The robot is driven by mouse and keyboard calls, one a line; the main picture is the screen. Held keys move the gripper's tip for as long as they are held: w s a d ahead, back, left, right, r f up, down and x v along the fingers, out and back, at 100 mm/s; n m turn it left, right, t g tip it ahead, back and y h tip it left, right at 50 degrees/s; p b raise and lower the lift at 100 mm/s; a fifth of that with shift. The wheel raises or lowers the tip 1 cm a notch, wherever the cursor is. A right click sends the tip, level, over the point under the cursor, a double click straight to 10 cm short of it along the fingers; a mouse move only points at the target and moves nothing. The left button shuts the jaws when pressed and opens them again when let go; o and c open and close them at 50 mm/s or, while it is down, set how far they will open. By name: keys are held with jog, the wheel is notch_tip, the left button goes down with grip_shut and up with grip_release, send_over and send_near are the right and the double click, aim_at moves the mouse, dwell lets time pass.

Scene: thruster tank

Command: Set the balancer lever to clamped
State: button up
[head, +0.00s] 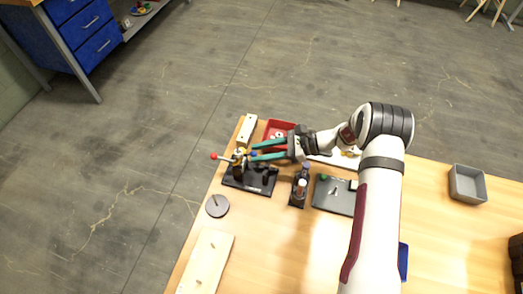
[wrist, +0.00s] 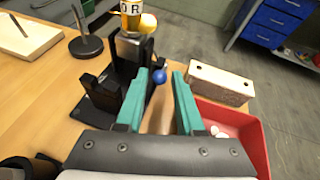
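A device on a black base (head: 262,182) stands near the table's left side, and its base also shows in the wrist view (wrist: 99,113). In the head view it has a red ball knob (head: 214,156) on a rod pointing left. In the wrist view it has a lettered yellow drum (wrist: 132,18) and a blue ball (wrist: 159,77). I cannot tell which part is the balancer lever or its setting. My gripper (head: 252,152) is open, its green fingers pointing at the device. In the wrist view the blue ball appears between the fingertips; contact is unclear.
A red tray (head: 281,127) and a pale wooden block (head: 247,130) lie behind the device. A dark round weight (head: 217,206) and a wooden board (head: 207,258) lie nearer the front left. A small bottle stand (head: 299,188) and grey plate (head: 333,196) are to the right.

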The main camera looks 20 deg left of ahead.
grip_shut()
dwell(1.4)
